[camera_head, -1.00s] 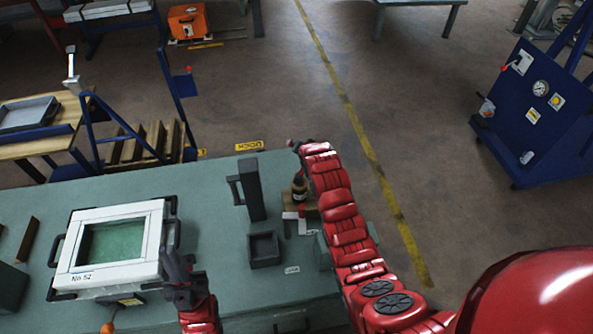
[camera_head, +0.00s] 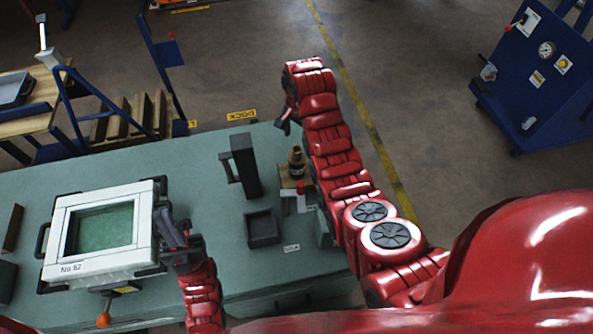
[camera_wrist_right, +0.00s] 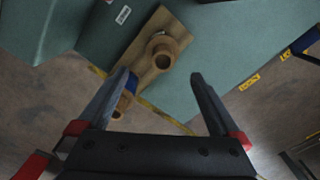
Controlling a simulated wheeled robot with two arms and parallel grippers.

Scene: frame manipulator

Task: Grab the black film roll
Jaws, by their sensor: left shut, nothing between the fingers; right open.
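I cannot make out a black film roll with certainty. A small dark-and-brown upright round thing (camera_head: 297,160) stands on a wooden block (camera_head: 290,183) at the table's right end. In the right wrist view, a wooden board (camera_wrist_right: 140,66) carries a tan round piece with a hole (camera_wrist_right: 162,54); a second tan round piece (camera_wrist_right: 122,106) shows beside the left finger. My right gripper (camera_head: 284,124) is open and empty over the table's far right edge; its fingers (camera_wrist_right: 163,78) straddle the view below the board. My left gripper (camera_head: 174,236) is shut and empty beside the white frame.
The white frame marked No 52 (camera_head: 62,258) lies on the green table (camera_head: 200,200). A tall dark block with a handle (camera_head: 245,165) and a square dark tray (camera_head: 263,240) stand between it and the wooden block.

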